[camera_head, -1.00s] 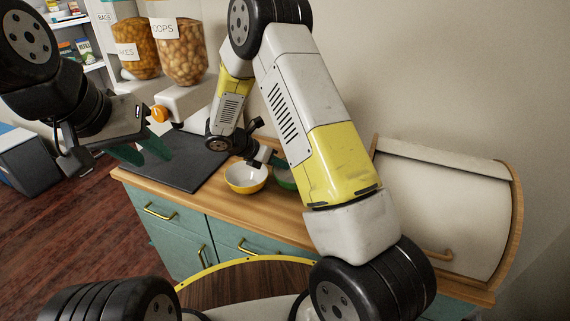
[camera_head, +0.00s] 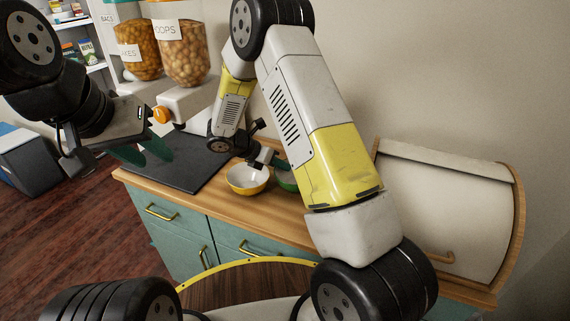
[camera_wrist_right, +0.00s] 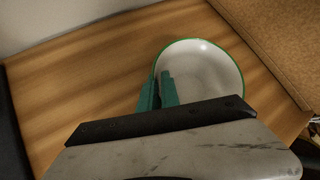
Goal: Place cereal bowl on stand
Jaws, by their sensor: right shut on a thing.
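A green bowl (camera_head: 287,180), white inside with a green rim, sits on the wooden counter, partly hidden behind my right arm in the head view. In the right wrist view the bowl (camera_wrist_right: 205,72) shows nearly whole. My right gripper (camera_wrist_right: 160,82) is shut on its left rim, one teal finger outside and one inside. A yellow bowl (camera_head: 247,180) with a white inside stands just left of it. A dark flat board (camera_head: 185,168) lies on the counter under the cereal dispensers; I cannot tell whether it is the stand. My left gripper (camera_head: 143,152) is open and empty above the board's left end.
Two cereal dispensers (camera_head: 180,55) with an orange knob (camera_head: 161,114) stand at the back left. A bread box (camera_head: 440,205) with a pale front stands at the right. Bare wooden counter (camera_head: 240,208) lies in front of the bowls. Shelves stand at the far left.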

